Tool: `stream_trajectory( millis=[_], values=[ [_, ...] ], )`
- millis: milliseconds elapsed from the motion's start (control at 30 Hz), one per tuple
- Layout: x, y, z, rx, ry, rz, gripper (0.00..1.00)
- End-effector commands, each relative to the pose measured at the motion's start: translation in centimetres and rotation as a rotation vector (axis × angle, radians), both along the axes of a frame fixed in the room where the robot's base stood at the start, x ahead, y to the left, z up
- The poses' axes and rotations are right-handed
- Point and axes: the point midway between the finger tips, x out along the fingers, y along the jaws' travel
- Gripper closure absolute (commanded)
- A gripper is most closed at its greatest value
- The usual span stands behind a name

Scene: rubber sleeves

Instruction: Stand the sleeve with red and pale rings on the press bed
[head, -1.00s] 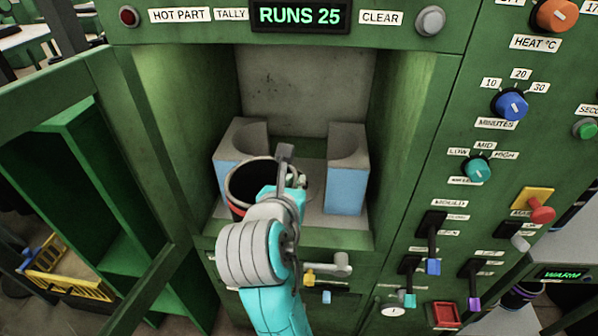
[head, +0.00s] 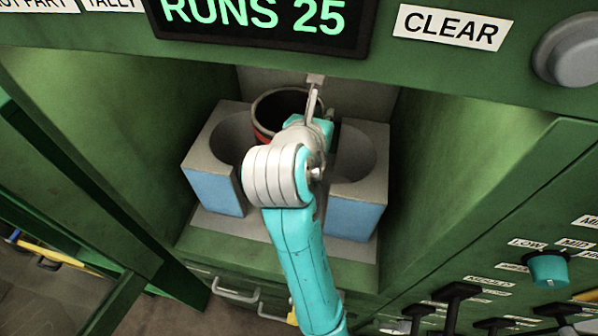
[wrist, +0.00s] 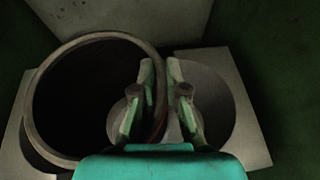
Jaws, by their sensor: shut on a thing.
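The sleeve (head: 275,106) is a wide, dark hollow cylinder with a pale rim and a red ring low on its visible side. It looks upright, open end up, inside the press at the back of the gap between two grey mould halves. My gripper (head: 314,112) is shut on its right wall. In the wrist view, the fingers (wrist: 160,85) straddle that wall, and the sleeve (wrist: 80,100) fills the left side. The press bed (head: 255,226) shows as a grey strip at the front. The sleeve's bottom is hidden, so I cannot tell whether it touches the bed.
The left mould half (head: 215,185) and right mould half (head: 357,205) have blue front faces and curved hollows, standing close to the sleeve and my arm. Green cabinet walls enclose both sides. The display panel (head: 255,18) overhangs the top. An open door frame is at left.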

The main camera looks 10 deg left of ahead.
Motion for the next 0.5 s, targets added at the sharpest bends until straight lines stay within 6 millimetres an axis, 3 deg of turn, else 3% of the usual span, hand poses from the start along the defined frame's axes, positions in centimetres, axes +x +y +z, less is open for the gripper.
stream_trajectory(
  millis=[500],
  values=[
    [0.0, 0.0, -5.9, 0.001, -0.002, 0.001, 1.0]
  ],
)
